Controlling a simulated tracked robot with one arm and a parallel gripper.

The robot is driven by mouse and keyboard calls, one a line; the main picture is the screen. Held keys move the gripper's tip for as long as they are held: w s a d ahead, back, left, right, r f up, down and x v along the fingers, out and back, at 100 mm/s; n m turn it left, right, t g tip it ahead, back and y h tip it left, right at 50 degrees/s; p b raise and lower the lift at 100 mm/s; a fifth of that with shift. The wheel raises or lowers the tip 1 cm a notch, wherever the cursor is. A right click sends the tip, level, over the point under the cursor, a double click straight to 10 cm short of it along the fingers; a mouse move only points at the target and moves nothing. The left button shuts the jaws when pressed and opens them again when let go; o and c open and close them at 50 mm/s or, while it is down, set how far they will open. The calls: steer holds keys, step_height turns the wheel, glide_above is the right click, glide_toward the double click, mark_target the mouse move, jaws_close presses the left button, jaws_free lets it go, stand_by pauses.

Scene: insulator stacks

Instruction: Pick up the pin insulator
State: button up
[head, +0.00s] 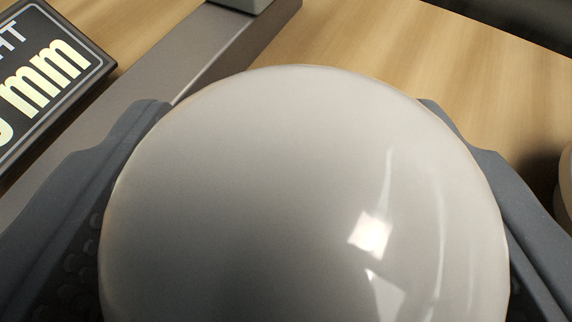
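A large, glossy, off-white domed body (290,190), which looks like the top of the pin insulator, fills the middle of the head view. Its lower edge is cut off by the frame, and whatever lies beneath it is hidden. My gripper (295,110) has one grey finger on each side of the dome. The dome covers most of the inner faces, and only a strip of the bumpy left pad shows. No clear gap shows between dome and fingers, but the contact itself is hidden, so I cannot tell whether the fingers press on it.
A dark sign (50,75) with pale lettering ending in "mm" is at the upper left. Another rounded pale object (566,185) is cut off at the right. Bare wood (430,50) shows behind.

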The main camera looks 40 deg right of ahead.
jaws_close()
stand_by(0.5)
